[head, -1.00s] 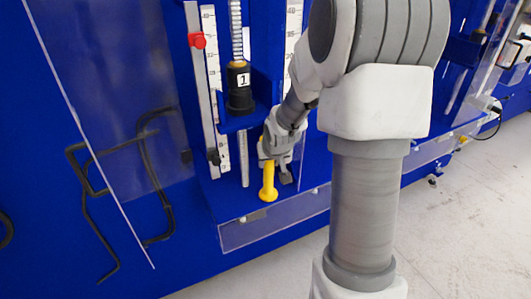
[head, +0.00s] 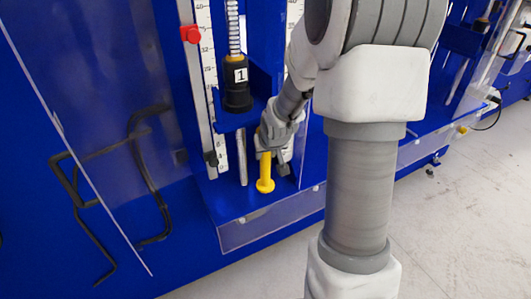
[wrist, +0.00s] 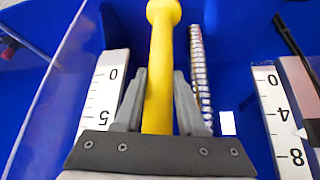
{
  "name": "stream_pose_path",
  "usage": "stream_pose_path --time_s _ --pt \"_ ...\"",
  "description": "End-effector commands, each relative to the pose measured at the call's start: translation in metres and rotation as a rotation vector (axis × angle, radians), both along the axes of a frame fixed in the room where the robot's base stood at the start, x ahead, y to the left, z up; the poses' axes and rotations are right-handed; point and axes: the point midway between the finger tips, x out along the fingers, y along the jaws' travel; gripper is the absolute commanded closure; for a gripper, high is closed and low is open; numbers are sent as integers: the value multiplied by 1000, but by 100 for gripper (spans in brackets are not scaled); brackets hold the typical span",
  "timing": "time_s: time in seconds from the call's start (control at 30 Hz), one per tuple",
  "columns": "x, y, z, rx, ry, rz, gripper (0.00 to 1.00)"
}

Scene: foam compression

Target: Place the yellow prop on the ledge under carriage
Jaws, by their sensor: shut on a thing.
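The yellow prop (head: 265,172) is an upright rod with a wider foot, just right of the metal rod below the carriage. My gripper (head: 271,140) is shut on its upper part. In the wrist view the prop (wrist: 161,60) runs between the two grey fingers (wrist: 158,100). The carriage (head: 228,122) is a blue bracket bearing a black cylinder marked 1, up and left of the prop. The blue ledge (head: 232,203) lies below. The prop's foot appears at or just above the ledge; I cannot tell if it touches. My gripper hides the prop's top in the head view.
A scale strip with a red slider (head: 190,34) stands left of the carriage. A clear panel (head: 262,222) fronts the ledge. A clear sheet (head: 80,150) and black bent bars (head: 150,180) are at the left. Bare ledge shows around the prop's foot.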

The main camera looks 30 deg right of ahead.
Motion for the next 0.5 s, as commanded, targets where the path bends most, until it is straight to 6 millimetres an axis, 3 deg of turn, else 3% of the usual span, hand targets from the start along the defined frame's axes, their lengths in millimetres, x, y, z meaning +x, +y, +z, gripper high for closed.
stream_pose_path --time_s 0.07,0.1,0.17,0.5 --pt "2 0 -1 -1 -6 0 100" --pt "0 0 -4 0 0 0 59" --pt "0 0 -3 0 0 0 48" --pt "0 0 -1 0 0 0 48"
